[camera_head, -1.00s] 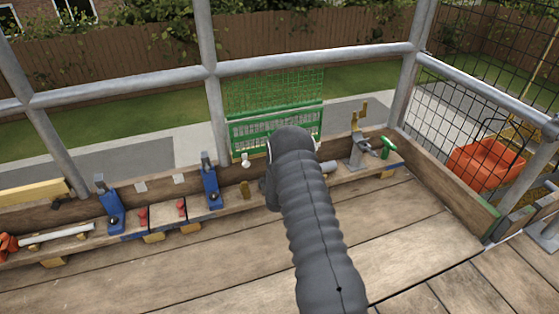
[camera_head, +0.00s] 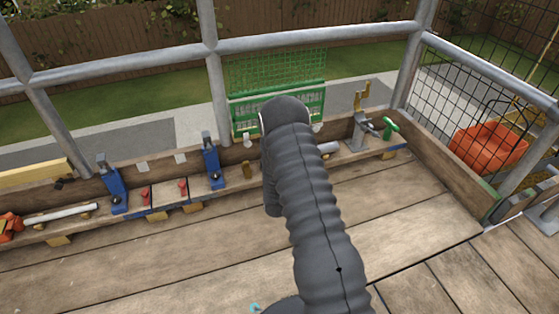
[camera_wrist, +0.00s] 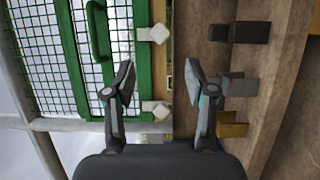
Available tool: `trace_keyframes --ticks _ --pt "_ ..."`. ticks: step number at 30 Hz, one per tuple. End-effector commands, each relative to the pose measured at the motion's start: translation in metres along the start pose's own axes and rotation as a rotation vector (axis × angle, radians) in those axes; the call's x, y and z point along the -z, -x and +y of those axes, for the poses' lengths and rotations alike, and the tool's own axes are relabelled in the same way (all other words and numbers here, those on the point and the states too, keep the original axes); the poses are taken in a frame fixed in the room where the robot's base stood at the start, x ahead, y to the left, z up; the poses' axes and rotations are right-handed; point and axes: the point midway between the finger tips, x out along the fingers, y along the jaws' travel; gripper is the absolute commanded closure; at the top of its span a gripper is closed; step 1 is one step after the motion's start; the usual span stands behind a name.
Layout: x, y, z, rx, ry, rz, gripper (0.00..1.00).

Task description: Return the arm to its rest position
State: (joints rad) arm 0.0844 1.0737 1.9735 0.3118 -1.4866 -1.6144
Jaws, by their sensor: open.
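My gripper (camera_wrist: 160,84) is open and empty in the wrist view, its two fingers apart. Behind the fingers in that view are the edge of a green mesh gate (camera_wrist: 145,60) and wooden boards (camera_wrist: 285,80). In the head view my dark ribbed arm rises from the bottom middle toward the scaffold rail. It hides my gripper there.
A low plank shelf carries blue clamps (camera_head: 212,165), a white tube (camera_head: 62,214) and a grey vice (camera_head: 358,132) with a green handle. The green gate (camera_head: 276,70) stands behind. An orange bucket (camera_head: 488,145) is at right. The deck (camera_head: 150,265) is clear.

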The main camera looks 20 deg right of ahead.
Motion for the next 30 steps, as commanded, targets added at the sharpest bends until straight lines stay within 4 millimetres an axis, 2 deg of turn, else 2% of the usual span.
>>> trace_keyframes --ticks 6,24,26,29,30 --pt "0.0 0.014 0.0 0.0 0.0 0.0 0.45" --pt "0.0 0.015 -0.001 0.006 -0.044 0.0 0.45" --pt "0.0 0.015 -0.01 0.047 -0.097 -0.001 0.45" --pt "0.003 0.019 -0.039 0.177 -0.214 -0.005 0.45" --pt "0.004 0.024 -0.054 0.245 -0.264 -0.011 0.45"
